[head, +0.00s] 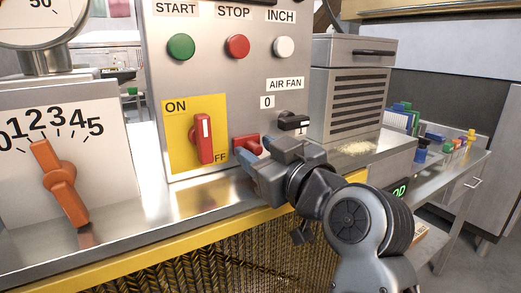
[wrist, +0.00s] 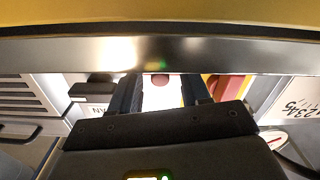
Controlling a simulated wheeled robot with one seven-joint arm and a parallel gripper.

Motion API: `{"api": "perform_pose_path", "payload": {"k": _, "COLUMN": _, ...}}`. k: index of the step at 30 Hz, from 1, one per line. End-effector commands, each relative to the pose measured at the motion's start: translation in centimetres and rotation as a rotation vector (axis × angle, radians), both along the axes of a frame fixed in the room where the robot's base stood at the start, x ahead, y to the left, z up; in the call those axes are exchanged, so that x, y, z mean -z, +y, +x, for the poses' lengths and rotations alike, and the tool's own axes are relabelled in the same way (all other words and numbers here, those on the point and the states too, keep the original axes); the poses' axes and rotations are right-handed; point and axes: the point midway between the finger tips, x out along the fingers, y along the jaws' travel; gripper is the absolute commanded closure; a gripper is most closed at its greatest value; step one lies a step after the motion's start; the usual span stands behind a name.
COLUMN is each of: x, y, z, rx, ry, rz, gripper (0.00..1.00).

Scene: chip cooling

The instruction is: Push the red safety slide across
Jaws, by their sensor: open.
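The red slide (head: 245,141) sits low on the grey control panel (head: 215,80), just right of the yellow ON/OFF plate. My gripper (head: 249,152) is at the slide, its fingers pointing at the panel and partly covering it. In the wrist view my gripper (wrist: 160,90) is open, with a bright gap between its fingers. A small red piece (wrist: 160,80), probably the slide, shows in that gap near the fingertips. I cannot tell whether a finger touches it.
A red ON/OFF switch (head: 204,139) stands upright on the yellow plate left of my gripper. A black air fan knob (head: 293,122) sits close above it. A vented grey box (head: 355,90) stands right; an orange dial lever (head: 60,182) is left.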

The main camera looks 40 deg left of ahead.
Motion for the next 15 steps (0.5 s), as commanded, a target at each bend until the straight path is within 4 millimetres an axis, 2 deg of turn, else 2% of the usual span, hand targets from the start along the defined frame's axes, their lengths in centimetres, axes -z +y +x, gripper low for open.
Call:
{"api": "perform_pose_path", "payload": {"k": 5, "x": 0.01, "y": -0.01, "z": 0.01, "rx": 0.001, "ry": 0.0, "rz": 0.0, "gripper": 0.54}}
{"api": "perform_pose_path", "payload": {"k": 15, "x": 0.02, "y": -0.03, "z": 0.0, "rx": 0.001, "ry": 0.0, "rz": 0.0, "gripper": 0.85}}
